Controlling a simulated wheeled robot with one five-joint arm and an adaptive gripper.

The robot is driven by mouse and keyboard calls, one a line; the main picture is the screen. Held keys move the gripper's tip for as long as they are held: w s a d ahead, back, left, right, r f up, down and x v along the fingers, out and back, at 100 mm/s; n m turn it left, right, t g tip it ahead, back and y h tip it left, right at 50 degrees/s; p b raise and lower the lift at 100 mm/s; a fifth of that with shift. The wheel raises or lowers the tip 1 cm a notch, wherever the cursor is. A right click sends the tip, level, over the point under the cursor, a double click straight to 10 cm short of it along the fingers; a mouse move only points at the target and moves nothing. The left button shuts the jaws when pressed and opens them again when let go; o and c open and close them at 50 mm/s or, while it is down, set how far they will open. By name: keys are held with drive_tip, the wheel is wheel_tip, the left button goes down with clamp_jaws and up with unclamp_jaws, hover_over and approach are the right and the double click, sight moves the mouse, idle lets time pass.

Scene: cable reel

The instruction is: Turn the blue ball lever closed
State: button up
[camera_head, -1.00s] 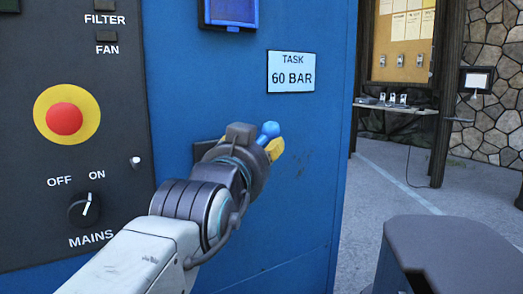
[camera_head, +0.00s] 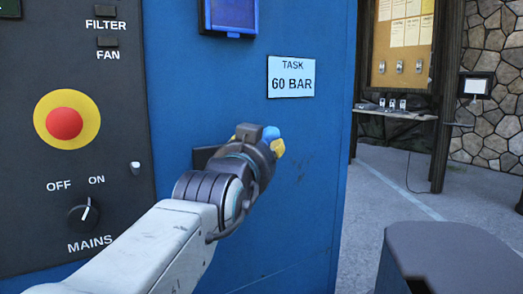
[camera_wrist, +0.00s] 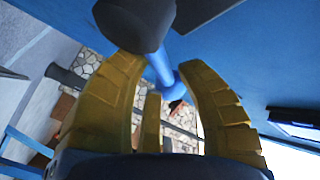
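The blue ball lever (camera_head: 271,132) shows only as a small blue end beside my gripper in the head view. In the wrist view its blue bar (camera_wrist: 160,62) runs down from a dark rounded end at the top and passes between my yellow fingers. My gripper (camera_wrist: 157,75) is open, with the fingers apart on either side of the bar. The bar lies closer to the right finger; I cannot tell whether they touch. In the head view, my gripper's yellow fingertip (camera_head: 278,149) shows just below the blue end. My wrist hides the lever's mount.
The blue cabinet wall (camera_head: 305,195) stands right behind my gripper. A dark control panel (camera_head: 90,170) with a red button (camera_head: 64,123) and a MAINS knob (camera_head: 83,213) is at left. A "TASK 60 BAR" sign (camera_head: 291,76) is above. Open floor lies to the right.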

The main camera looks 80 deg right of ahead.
clamp_jaws()
drive_tip(key=shift+r+b, duration=0.2)
drive_tip(key=shift+b, duration=0.3)
idle(0.5)
